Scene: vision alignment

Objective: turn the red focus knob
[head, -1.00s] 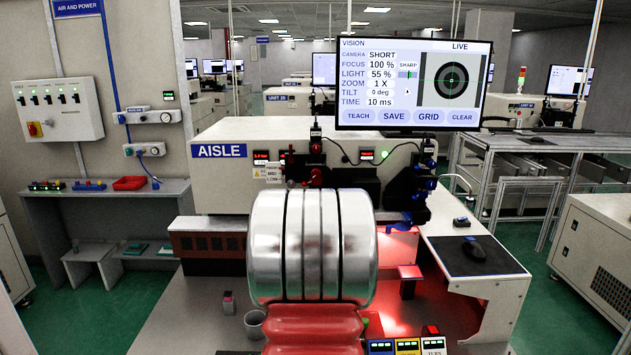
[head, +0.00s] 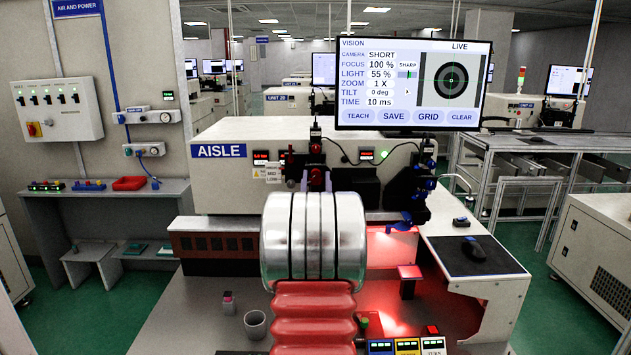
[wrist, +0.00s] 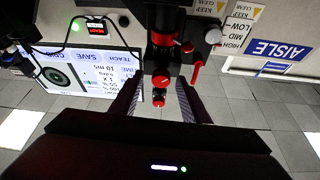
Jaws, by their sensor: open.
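In the wrist view, which is upside down, a dark optical unit (wrist: 164,35) with red parts points toward me. Its near end carries red knob-like rings (wrist: 160,80), seen between the fingers; I cannot tell which is the focus knob. My gripper (wrist: 159,88) is open, one finger on each side of these rings, with visible gaps and no clear contact. The monitor (head: 410,85) reads FOCUS 100 % and SHARP, with a centred round target.
A red lever (wrist: 196,73) and another red-tipped knob (wrist: 187,47) stick out close to the right finger. A second dark unit with blue knobs (head: 408,190) stands right of my arm. A cup (head: 256,324) and small button boxes (head: 407,346) are on the bench.

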